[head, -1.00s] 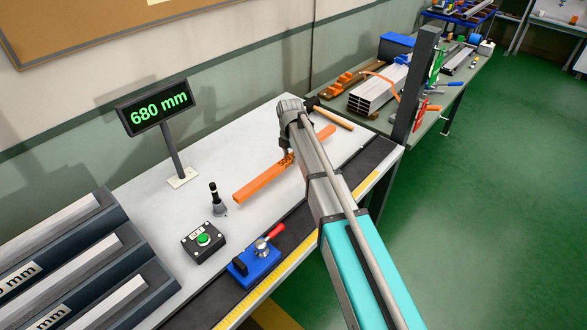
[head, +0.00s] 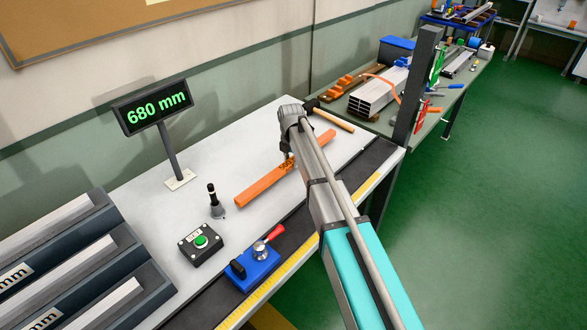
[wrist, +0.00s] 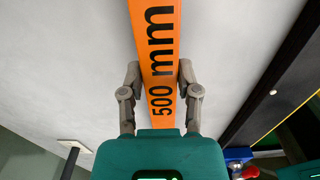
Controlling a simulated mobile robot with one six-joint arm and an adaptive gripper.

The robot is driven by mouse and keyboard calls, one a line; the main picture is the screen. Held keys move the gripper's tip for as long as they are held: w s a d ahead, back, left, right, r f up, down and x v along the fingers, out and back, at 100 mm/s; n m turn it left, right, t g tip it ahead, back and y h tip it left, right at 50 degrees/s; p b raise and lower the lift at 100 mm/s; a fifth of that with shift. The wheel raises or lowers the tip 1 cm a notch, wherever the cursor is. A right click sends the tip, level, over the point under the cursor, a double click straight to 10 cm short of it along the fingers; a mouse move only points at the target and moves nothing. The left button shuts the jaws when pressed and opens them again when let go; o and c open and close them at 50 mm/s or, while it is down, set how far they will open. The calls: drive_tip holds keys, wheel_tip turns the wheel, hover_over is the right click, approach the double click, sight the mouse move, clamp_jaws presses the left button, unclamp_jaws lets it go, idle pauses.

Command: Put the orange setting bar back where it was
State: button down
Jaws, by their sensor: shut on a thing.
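The orange setting bar (head: 262,187) is long and straight and lies along the grey-white bench top, partly hidden behind my arm in the head view. In the wrist view the bar (wrist: 160,40) carries the black marking "500 mm". My gripper (wrist: 158,80) has one finger on each side of the bar and is shut on it near its middle. In the head view my gripper (head: 287,163) is over the bar. I cannot tell whether the bar touches the bench top or is slightly above it.
A display (head: 155,107) reading 680 mm stands at the back. A hammer (head: 333,117) lies behind. Dark racks (head: 95,255) fill the left.

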sight(291, 161)
drive_tip(key=shift+f+b, duration=0.85)
drive_tip(key=shift+f, duration=0.25)
drive_tip(key=shift+f, duration=0.1)
drive_tip(key=shift+c, duration=1.6)
unclamp_jaws()
drive_tip(key=shift+s, duration=0.1)
wheel_tip(291, 161, up, 12)
drive_tip(key=p, duration=1.2)
